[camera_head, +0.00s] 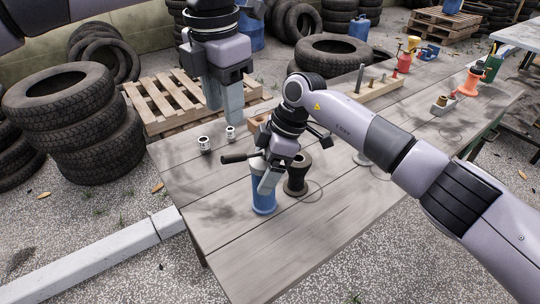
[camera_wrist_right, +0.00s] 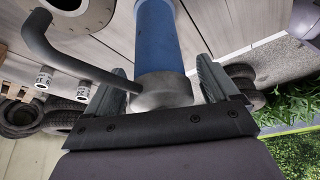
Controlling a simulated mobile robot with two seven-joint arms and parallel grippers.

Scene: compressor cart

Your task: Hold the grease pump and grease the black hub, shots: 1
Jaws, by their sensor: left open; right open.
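The grease pump is a blue cylinder (camera_head: 263,201) standing upright near the table's left front edge. Its dark handle (camera_head: 234,158) sticks out to the left. In the right wrist view its blue body (camera_wrist_right: 157,35), grey cap (camera_wrist_right: 162,90) and bent dark rod (camera_wrist_right: 75,60) show. My right gripper (camera_wrist_right: 160,72) is open, with one finger on each side of the cap; in the head view it (camera_head: 268,182) covers the pump's top. The black hub (camera_head: 297,182) stands upright just right of the pump, partly behind my gripper. My left gripper (camera_head: 223,108) is open and empty, above the table's back left.
Two small white cans (camera_head: 204,143) (camera_head: 230,132) stand at the table's left. A wooden block with pins (camera_head: 365,92), a red can (camera_head: 404,63) and an orange part (camera_head: 470,84) stand farther right. The front of the table (camera_head: 325,235) is clear. Tyres (camera_head: 75,130) and a pallet (camera_head: 160,105) lie beyond.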

